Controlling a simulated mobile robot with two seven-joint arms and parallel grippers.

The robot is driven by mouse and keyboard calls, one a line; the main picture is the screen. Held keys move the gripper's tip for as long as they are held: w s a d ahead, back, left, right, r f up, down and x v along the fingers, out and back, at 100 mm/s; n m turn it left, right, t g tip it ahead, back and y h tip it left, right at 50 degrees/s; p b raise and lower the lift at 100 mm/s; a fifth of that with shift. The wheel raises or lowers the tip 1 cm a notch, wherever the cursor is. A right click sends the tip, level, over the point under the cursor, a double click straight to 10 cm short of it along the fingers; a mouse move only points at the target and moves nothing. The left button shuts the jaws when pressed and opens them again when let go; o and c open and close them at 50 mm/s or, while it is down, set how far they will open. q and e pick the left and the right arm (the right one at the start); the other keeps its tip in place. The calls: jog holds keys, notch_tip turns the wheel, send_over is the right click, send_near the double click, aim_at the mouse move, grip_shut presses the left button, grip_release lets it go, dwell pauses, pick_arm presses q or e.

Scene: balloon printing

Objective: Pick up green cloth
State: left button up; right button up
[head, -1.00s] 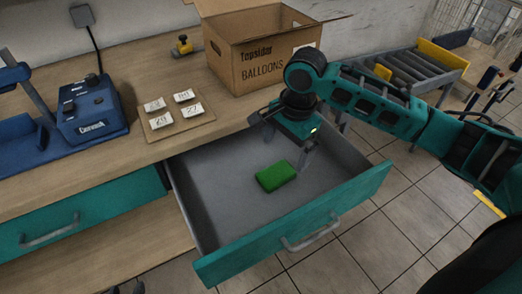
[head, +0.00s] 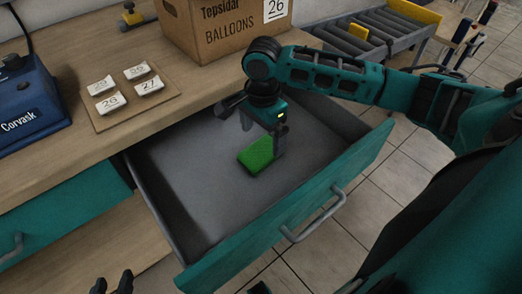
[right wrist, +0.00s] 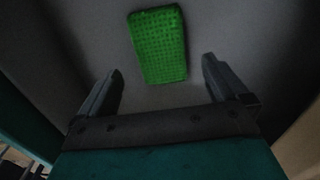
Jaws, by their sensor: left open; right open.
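The green cloth (head: 256,154) is a small folded block lying flat on the floor of the open drawer (head: 190,170). In the right wrist view the cloth (right wrist: 158,45) lies ahead of and between the lines of the two fingers. My right gripper (head: 263,138) is inside the drawer, just above and beside the cloth. In the right wrist view its fingers (right wrist: 160,82) are apart with nothing between them. My left gripper (head: 112,283) shows only its fingertips at the bottom edge, apart and empty, outside the drawer.
The drawer's teal front (head: 300,215) with its handle and grey side walls surround the cloth. On the wooden table (head: 75,120) are a numbered card board (head: 128,90), a blue device (head: 35,100) and a cardboard balloon box (head: 215,30). The drawer is otherwise empty.

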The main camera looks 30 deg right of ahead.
jog(key=shift+f, duration=0.35)
notch_tip(320, 180, down, 4)
jog(key=shift+w+a+f+b, duration=0.1)
jog(key=shift+f+b, duration=0.15)
jog(key=shift+b, duration=0.75)
pick_arm(q)
jog(key=shift+w+f, duration=0.3)
jog(key=shift+f, duration=0.4)
pick_arm(e)
jog(key=shift+c, duration=0.3)
jog(key=c, duration=1)
notch_tip(320, 180, up, 10)
jog(key=p, duration=0.4)
pick_arm(q)
jog(key=a+r+p, duration=0.1)
jog(key=s+r+p, duration=0.1)
jog(key=r, duration=0.1)
jog(key=shift+s+a+y, duration=0.15)
jog(key=shift+a+y, duration=0.15)
jog(key=shift+a, duration=0.05)
pick_arm(e)
notch_tip(320, 180, up, 10)
send_over(261, 149)
jog(key=shift+a+r, duration=0.1)
jog(key=shift+r, duration=0.05)
